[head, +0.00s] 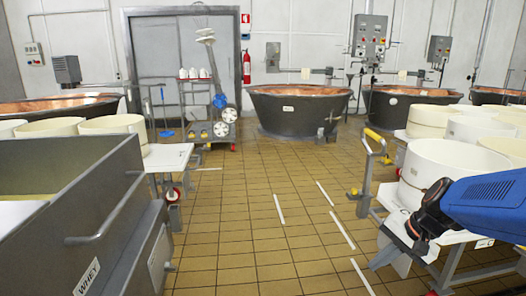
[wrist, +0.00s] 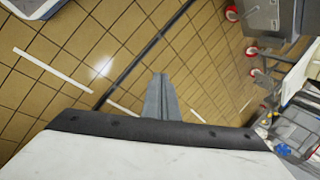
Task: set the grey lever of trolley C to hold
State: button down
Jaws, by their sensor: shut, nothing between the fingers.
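My gripper (wrist: 161,78) shows in the wrist view as two grey fingers pressed together, empty, above the tiled floor. In the head view my blue arm reaches in from the right, and its dark wrist lies in front of the right-hand trolley. Another trolley (head: 167,157) with cream moulds stands at the left.
A grey tank marked WHEY (head: 98,212) fills the left front. A yellow-topped post (head: 375,137) stands at the right trolley's far end. Copper vats (head: 300,108) line the back. The tiled floor (head: 232,225) between the trolleys is clear, with white strips on it.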

jog(key=s+a+r+n+h, duration=0.1)
jog(key=s+n+h, duration=0.1)
jog(key=s+n, duration=0.2)
jog(key=s+a+r+n+t+h, duration=0.1)
jog(key=s+n, duration=0.3)
jog(key=s, duration=0.7)
jog(key=shift+r+n+h, duration=0.3)
jog(key=shift+r+h, duration=0.1)
jog(key=shift+r, duration=0.3)
jog(key=c, duration=1.6)
grip_release()
jog(key=shift+s+d, duration=0.1)
jog(key=shift+s, duration=0.1)
jog(key=shift+c, duration=0.2)
